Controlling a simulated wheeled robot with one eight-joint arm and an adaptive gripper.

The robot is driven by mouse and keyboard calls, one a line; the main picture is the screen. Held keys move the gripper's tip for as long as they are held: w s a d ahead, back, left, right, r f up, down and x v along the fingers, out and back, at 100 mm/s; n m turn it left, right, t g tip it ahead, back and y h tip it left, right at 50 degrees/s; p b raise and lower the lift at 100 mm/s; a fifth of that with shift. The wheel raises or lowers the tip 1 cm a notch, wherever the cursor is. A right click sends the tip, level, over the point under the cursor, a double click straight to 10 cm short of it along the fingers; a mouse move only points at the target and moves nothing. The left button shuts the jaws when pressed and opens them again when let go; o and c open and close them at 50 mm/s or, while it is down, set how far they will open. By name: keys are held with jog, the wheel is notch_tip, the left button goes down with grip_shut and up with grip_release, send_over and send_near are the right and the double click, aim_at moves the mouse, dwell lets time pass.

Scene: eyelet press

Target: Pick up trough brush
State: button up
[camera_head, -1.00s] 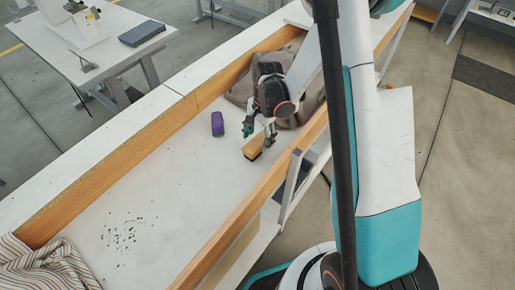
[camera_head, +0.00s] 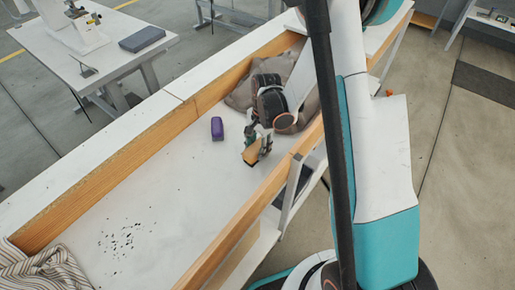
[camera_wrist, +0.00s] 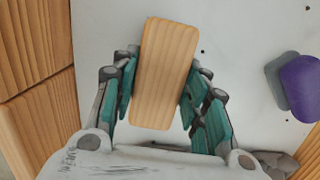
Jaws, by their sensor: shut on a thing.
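The trough brush shows as a wooden block (camera_wrist: 165,72) between my gripper's fingers in the wrist view. In the head view the brush (camera_head: 252,154) is partly hidden by my gripper (camera_head: 260,144), with a dark underside at its lower edge. My gripper (camera_wrist: 160,95), with teal finger pads, is shut on the brush from both sides. The brush is at or just above the white trough floor; I cannot tell whether it touches. Its bristles are hidden in the wrist view.
A purple block with a grey side (camera_head: 217,128) lies left of my gripper, also in the wrist view (camera_wrist: 298,86). Wooden trough walls (camera_head: 228,247) run along both sides. A grey-brown cloth (camera_head: 240,97) lies behind, a striped cloth (camera_head: 45,272) at lower left, near dark specks (camera_head: 122,240).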

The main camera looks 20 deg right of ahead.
aim_at(257, 146)
notch_tip(257, 146, up, 20)
jog(key=p, duration=0.7)
jog(key=o, duration=0.3)
jog(key=shift+c, duration=0.7)
jog(key=shift+a+f, duration=0.1)
